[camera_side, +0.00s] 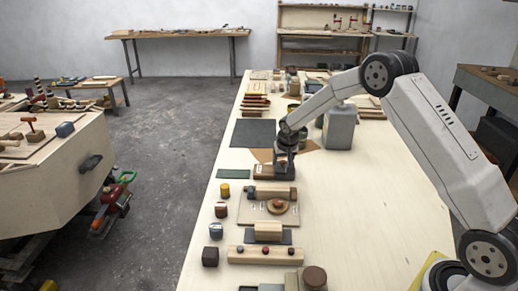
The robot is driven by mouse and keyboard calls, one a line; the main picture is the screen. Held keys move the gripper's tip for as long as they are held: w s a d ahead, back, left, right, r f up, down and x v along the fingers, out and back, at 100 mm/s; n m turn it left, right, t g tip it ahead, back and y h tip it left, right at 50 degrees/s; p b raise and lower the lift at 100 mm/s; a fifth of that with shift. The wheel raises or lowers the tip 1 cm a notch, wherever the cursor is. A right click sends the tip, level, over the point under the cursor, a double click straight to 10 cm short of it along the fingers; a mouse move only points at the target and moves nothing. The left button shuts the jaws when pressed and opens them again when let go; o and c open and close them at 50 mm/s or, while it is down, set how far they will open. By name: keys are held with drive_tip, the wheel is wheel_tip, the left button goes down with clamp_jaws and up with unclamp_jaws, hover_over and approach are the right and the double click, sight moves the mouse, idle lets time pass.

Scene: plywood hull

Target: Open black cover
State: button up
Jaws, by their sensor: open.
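My gripper (281,163) points down over a small dark-topped block on a brown base (268,177), on the long pale table. It is open; the jaws are small and dark, and I cannot tell whether they touch the block. No black cover can be made out for certain. A flat dark sheet (252,133) lies on the table just behind and left of my gripper. A black oval piece (91,163) sits on the side of the plywood hull (50,170) at the left, far from my gripper.
Wooden fixtures with knobs (265,255) and several small coloured blocks stand in front of my gripper. A grey box-like container (339,130) stands behind and right of it. The right part of the table (370,205) is clear.

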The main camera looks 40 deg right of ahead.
drive_tip(key=shift+f, duration=0.15)
clamp_jaws()
idle(1.4)
